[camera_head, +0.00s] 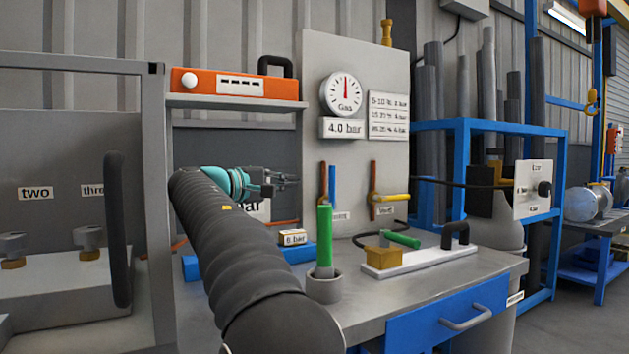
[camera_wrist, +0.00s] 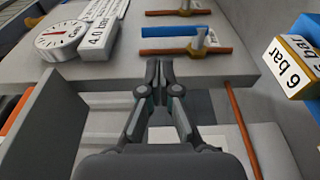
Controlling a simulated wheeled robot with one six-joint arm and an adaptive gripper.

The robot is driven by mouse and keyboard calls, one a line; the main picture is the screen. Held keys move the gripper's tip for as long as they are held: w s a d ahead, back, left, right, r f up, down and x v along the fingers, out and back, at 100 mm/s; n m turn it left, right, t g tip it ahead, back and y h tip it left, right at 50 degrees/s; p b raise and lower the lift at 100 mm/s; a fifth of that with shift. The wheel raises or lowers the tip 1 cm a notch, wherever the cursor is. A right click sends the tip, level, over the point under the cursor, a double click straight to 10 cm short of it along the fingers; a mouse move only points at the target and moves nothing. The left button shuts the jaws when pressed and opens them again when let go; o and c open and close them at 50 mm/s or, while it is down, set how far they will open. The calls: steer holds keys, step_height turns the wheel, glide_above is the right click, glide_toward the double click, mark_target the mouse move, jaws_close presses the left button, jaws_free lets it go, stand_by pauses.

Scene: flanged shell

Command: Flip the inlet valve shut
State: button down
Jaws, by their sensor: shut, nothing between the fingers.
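The inlet valve appears to be the left one on the pale panel. Its blue lever (camera_head: 332,187) stands upright beside a copper pipe (camera_head: 323,184); its label is partly hidden. In the wrist view the blue lever (camera_wrist: 172,31) lies along the pipe (camera_wrist: 180,51), near a pale valve stem (camera_wrist: 199,38). My gripper (camera_head: 291,178) is shut and empty, left of the lever in the head view. In the wrist view my gripper (camera_wrist: 159,71) has its fingertips below the lever and apart from it.
The vent valve's yellow lever (camera_head: 391,198) lies sideways at the right. The gauge (camera_head: 342,94) reads near mid-scale above a 4.0 bar sign (camera_head: 343,128). A green-handled tool (camera_head: 324,235) stands in a cup on the bench. A 6 bar block (camera_wrist: 289,67) is at the wrist view's right.

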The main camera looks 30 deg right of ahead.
mark_target(330, 177)
steer(key=d, duration=0.3)
steer(key=w+d, duration=0.1)
steer(key=d, duration=0.6)
steer(key=shift+w, duration=0.2)
steer(key=shift+a+r+p, duration=0.1)
steer(key=shift+p, duration=0.25)
